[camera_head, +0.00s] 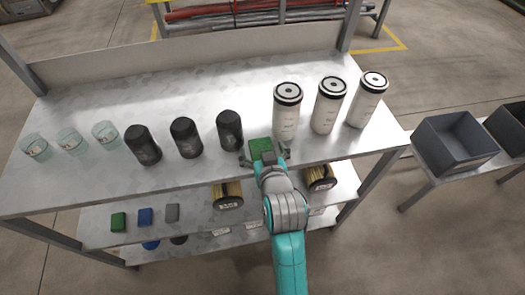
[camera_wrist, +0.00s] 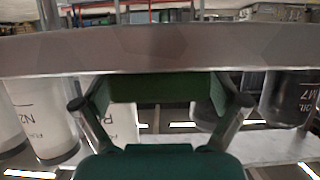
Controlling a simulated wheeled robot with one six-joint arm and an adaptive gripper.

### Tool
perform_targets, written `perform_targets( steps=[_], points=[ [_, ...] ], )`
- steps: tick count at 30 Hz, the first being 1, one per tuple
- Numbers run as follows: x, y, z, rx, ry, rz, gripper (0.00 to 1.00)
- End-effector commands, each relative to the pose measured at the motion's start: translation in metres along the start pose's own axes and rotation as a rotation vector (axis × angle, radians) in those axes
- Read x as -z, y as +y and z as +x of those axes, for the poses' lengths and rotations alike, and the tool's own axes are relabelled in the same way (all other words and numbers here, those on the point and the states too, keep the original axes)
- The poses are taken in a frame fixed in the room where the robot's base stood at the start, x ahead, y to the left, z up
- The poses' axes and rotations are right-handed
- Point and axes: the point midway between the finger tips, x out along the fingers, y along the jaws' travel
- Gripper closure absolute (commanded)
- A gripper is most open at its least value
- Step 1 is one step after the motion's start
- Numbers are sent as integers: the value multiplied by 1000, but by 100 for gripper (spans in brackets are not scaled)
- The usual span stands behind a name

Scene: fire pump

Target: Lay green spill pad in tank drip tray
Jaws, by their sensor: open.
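A green block, apparently the spill pad (camera_head: 261,147), is at the front edge of the upper table top, between the black and white cylinders. My gripper (camera_head: 264,158) reaches it from the front, with one finger on either side of it. In the wrist view the green block (camera_wrist: 155,88) lies between the spread fingers of my gripper (camera_wrist: 160,105). The gripper is open, and I cannot tell whether a finger touches the block. A similar green block (camera_head: 118,222) lies on the lower shelf. I cannot tell which thing is the tank drip tray.
Black cylinders (camera_head: 185,138) and white cylinders (camera_head: 329,105) stand close on either side of the gripper. Glass cups (camera_head: 69,141) stand at left. The shelf below holds blue (camera_head: 145,216) and grey blocks and yellowish cylinders (camera_head: 228,195). A grey bin (camera_head: 455,143) stands at right.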

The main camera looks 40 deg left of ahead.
Motion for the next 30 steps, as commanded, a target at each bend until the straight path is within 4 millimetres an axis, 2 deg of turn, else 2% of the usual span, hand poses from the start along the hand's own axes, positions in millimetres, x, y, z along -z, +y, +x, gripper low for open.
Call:
perform_targets(
  steps=[2,3,9,13,14,23,30],
  points=[
    [0,0,0,0,0,0,3],
    [0,0,0,0,0,0,8],
    [0,0,0,0,0,0,57],
    [0,0,0,0,-1,0,57],
    [0,0,0,0,-1,0,61],
    [4,0,-2,0,0,0,61],
    [29,0,-12,0,4,-1,61]
  ],
)
